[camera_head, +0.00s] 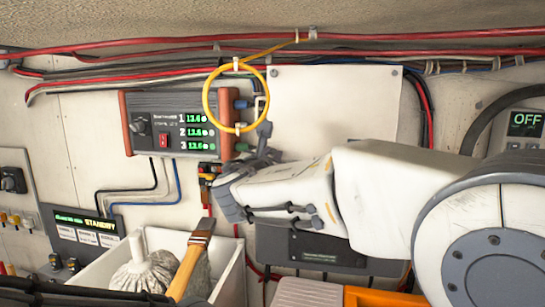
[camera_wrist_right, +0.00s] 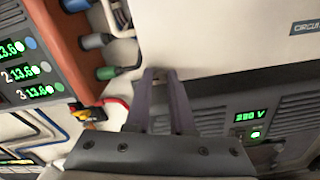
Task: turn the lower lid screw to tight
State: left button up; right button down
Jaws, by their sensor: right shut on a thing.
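The white lid panel (camera_head: 330,105) is on the wall at the centre of the head view, with small screws in its upper corners. In the right wrist view the lid (camera_wrist_right: 225,40) fills the upper right and bears a partly cut-off label. My right gripper (camera_head: 256,141) reaches in from the right to the lid's lower left edge. Its fingertips (camera_wrist_right: 160,74) are close together at that edge, shut on the lower lid screw. The screw is almost wholly hidden by the fingers, so its turn angle does not show.
A yellow cable loop (camera_head: 205,98) hangs just above my right gripper, beside the charger box (camera_head: 170,122) with green readouts. A white bin (camera_head: 232,280) with a wooden-handled brush (camera_head: 190,262) stands below. A dark unit (camera_wrist_right: 247,122) is under the lid.

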jog(key=shift+f+m+b, duration=0.15)
jog(key=shift+m+b, duration=8.75)
jog(key=shift+b, duration=1.15)
jog(key=c, duration=0.8)
grip_release()
jog(key=shift+o, duration=0.2)
jog(key=shift+s, duration=0.1)
